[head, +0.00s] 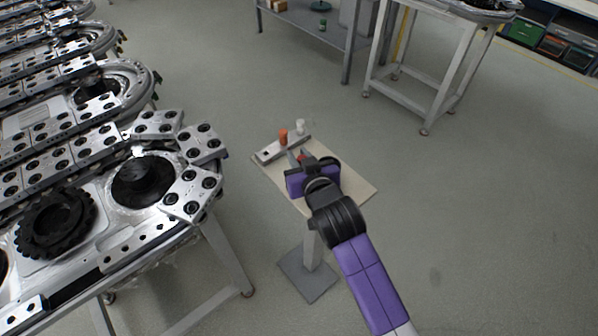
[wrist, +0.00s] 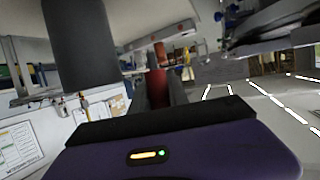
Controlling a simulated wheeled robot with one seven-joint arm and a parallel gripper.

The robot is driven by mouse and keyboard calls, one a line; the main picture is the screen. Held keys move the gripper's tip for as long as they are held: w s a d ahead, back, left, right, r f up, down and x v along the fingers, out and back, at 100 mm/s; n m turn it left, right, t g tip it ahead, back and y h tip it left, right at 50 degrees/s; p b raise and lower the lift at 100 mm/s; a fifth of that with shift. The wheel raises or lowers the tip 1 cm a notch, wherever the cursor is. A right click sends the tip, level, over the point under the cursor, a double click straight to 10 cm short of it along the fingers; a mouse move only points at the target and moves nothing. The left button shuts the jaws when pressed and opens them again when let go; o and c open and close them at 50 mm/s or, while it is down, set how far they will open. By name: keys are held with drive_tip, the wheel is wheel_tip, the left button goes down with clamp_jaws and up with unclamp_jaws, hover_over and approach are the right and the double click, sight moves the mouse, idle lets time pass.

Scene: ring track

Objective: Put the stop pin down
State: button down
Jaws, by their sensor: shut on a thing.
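My gripper (head: 298,157) is over the small beige-topped stand, with its fingers pointing toward the metal bar at the stand's far side. It is shut on a small red piece, taken as the stop pin (wrist: 157,90), which shows between the two fingers in the wrist view. The fingers and the purple gripper body hide most of the pin in the head view. I cannot tell whether its lower end touches anything.
The metal bar (head: 268,153) lies on the stand top (head: 350,184), with an orange pin (head: 283,136) and a white pin (head: 300,127) by it. The ring track (head: 110,230) is close on the left. Floor to the right is clear.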

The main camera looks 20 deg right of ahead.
drive_tip(key=shift+f, duration=3.25)
drive_tip(key=shift+f, duration=0.1)
drive_tip(key=c, duration=1.6)
unclamp_jaws()
drive_tip(key=shift+o, duration=0.2)
drive_tip(key=shift+r, duration=0.25)
drive_tip(key=b+v, duration=0.1)
drive_tip(key=v, duration=1.1)
drive_tip(key=shift+f, duration=0.1)
drive_tip(key=shift+s, duration=0.1)
